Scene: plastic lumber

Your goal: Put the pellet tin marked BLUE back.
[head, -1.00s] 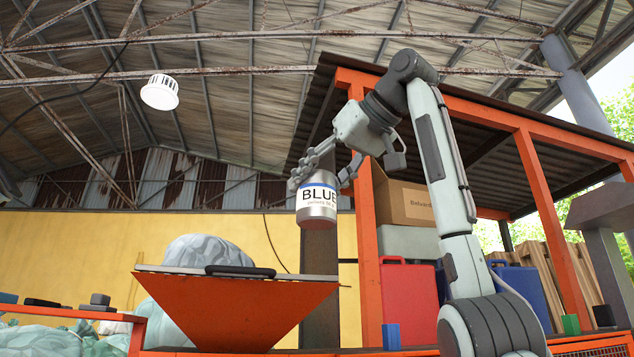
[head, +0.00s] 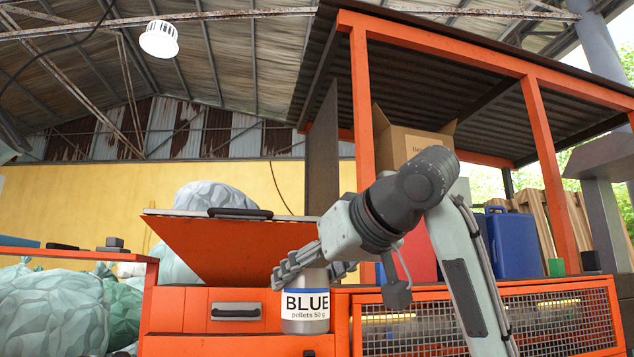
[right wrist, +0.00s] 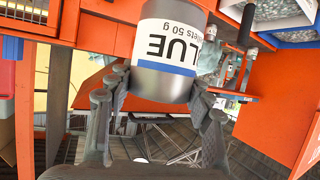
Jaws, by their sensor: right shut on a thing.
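The silver pellet tin (head: 306,312) has a white label reading BLUE, pellets 50 g, with a blue band along the top. My right gripper (head: 312,272) is shut on its upper part and holds it upright in front of the orange bench, beside the drawer front (head: 190,327). In the right wrist view the tin (right wrist: 165,50) appears upside down between both fingers (right wrist: 164,90). Whether its base touches anything is hidden. My left gripper is not in view.
An orange hopper (head: 225,250) stands just behind and left of the tin. A mesh-fronted cage (head: 490,325) is to the right. A cardboard box (head: 425,145) and blue jug (head: 515,245) stand under the canopy.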

